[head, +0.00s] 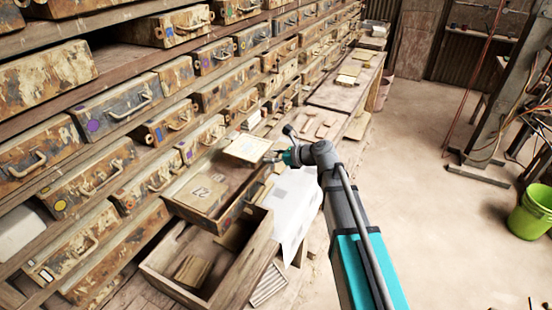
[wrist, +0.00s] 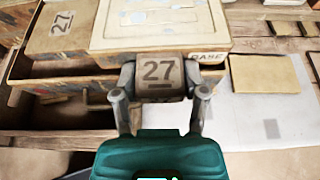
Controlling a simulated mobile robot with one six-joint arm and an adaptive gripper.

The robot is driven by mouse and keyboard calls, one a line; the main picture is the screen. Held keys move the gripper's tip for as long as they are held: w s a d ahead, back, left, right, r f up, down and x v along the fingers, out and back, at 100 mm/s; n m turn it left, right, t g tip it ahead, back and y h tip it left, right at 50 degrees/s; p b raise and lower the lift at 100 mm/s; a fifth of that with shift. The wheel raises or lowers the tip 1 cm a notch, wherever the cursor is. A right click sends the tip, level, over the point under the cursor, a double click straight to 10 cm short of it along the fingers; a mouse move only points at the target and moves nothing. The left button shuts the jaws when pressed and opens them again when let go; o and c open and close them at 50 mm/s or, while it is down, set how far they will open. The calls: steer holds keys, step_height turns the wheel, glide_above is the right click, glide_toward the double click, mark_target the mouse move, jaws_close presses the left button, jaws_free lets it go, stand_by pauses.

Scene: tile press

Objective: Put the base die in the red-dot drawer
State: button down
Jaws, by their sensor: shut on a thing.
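My gripper (wrist: 162,88) is shut on a tan tab marked 27 (wrist: 158,70) at the front of a pale, framed slab (wrist: 160,30). A label reading BASE sits on the slab's front edge, so I take it as the base die; it also shows in the head view (head: 247,148). An open drawer (head: 240,208) lies below and left of the die, holding a tan block marked 27 (head: 203,193). The die overlaps this drawer in the wrist view; I cannot tell whether they touch. No red dot reads clearly on any drawer front.
A lower drawer or bin (head: 177,283) stands pulled out, with a small block inside. A rack of closed drawers (head: 110,105) fills the left. White paper (head: 293,207) and a tan slab (wrist: 264,74) lie beside my gripper.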

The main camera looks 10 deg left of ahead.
steer(key=b, duration=0.3)
glide_above(255, 174)
steer(key=shift+w+a+f, duration=0.1)
steer(key=shift+w+f, duration=0.1)
steer(key=shift+f, duration=0.45)
steer(key=shift+w+a+f, duration=0.1)
steer(key=shift+w+f, duration=0.1)
steer(key=shift+f, duration=0.45)
step_height(255, 174, down, 5)
steer(key=b, duration=0.4)
steer(key=shift+d, duration=0.15)
steer(key=shift+s+b, duration=0.25)
steer(key=shift+b, duration=0.15)
steer(key=shift+s+d+f, duration=0.15)
steer(key=shift+s, duration=0.05)
steer(key=shift+c, duration=0.2)
jaws_free()
steer(key=shift+s, duration=0.1)
